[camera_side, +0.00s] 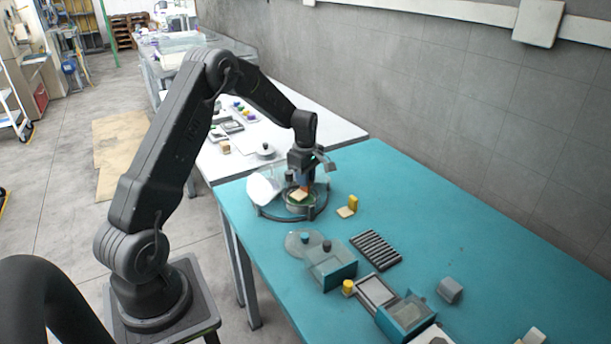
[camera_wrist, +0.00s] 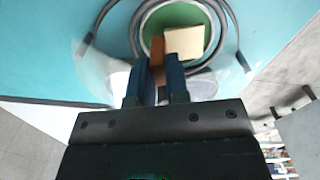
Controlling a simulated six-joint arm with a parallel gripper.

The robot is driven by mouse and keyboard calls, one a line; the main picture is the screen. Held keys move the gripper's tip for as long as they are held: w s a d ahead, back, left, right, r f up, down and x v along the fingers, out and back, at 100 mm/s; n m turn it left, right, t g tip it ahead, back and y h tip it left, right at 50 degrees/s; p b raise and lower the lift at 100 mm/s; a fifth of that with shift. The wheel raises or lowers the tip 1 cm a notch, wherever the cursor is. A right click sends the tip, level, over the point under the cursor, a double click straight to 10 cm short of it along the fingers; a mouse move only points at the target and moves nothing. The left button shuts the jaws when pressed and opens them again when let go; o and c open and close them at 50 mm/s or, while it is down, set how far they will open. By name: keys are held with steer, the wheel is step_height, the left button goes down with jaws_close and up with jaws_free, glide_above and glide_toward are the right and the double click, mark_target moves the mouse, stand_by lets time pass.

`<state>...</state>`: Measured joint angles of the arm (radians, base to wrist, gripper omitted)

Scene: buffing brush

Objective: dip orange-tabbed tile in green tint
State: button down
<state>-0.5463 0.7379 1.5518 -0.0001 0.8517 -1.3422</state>
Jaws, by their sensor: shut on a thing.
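My gripper (camera_side: 303,182) points down over a round dish (camera_side: 312,211) in a dark ring stand near the table's far left end. Its blue fingers (camera_wrist: 155,78) are shut on the orange tab (camera_wrist: 157,50) of a cream tile (camera_wrist: 184,42). The tile also shows in the side view (camera_side: 299,194), within the dish's outline. Green tint (camera_wrist: 180,16) fills the dish around and behind the tile. I cannot tell whether the tile's underside touches the tint. The tab is partly hidden by the fingers.
A white round lid or disc (camera_side: 263,187) leans beside the dish. A yellow-tabbed tile (camera_side: 346,212) lies to its right. Nearer are a clear disc (camera_side: 301,241), a teal-ended clear box (camera_side: 331,265), a slotted rack (camera_side: 376,250) and a grey tray (camera_side: 376,290). The table's right side is mostly clear.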

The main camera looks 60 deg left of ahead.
steer(key=shift+f, duration=0.65)
steer(key=shift+f, duration=0.35)
steer(key=shift+f, duration=0.3)
steer(key=shift+r, duration=0.15)
stand_by(2.4)
steer(key=shift+r, duration=1.7)
steer(key=shift+r, duration=0.15)
stand_by(0.5)
steer(key=shift+r, duration=1.85)
